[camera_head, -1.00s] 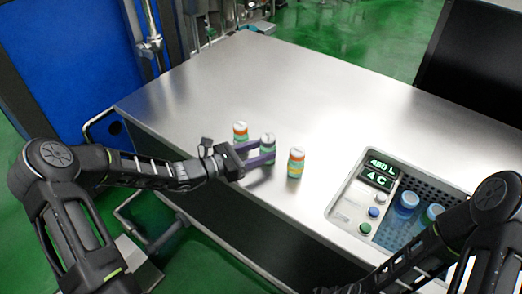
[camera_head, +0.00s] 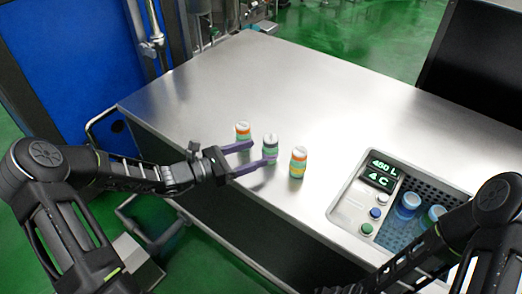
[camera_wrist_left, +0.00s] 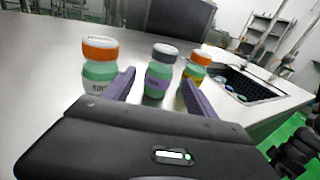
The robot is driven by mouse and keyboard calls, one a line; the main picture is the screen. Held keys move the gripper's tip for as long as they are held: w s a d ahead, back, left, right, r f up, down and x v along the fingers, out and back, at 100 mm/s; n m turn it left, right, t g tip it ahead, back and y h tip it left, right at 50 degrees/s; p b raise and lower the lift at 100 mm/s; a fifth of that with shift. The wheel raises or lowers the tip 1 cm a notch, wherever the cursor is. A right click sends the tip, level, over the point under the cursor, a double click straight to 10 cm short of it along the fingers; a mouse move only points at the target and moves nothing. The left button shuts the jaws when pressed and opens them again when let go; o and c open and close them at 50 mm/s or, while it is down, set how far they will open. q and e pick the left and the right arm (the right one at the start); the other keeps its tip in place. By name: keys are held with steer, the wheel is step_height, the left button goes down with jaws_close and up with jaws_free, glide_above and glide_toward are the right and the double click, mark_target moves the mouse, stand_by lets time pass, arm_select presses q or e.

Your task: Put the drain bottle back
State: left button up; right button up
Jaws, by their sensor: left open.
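Three small bottles stand upright in a row on the steel table (camera_head: 290,85). The middle one, a grey-capped bottle (camera_head: 270,148) with a purple label, also shows in the left wrist view (camera_wrist_left: 161,75). An orange-capped bottle (camera_head: 242,133) stands left of it, and another orange-capped bottle (camera_head: 298,163) stands right of it. I cannot read which is the drain bottle. My left gripper (camera_head: 263,152) is open, its purple fingertips close to the grey-capped bottle and on either side of its near face, not closed on it. My right gripper is out of view.
My right arm covers part of the bay. The table behind the bottles is clear.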

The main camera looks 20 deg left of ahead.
arm_select(q)
steer(key=v, duration=0.8)
stand_by(0.4)
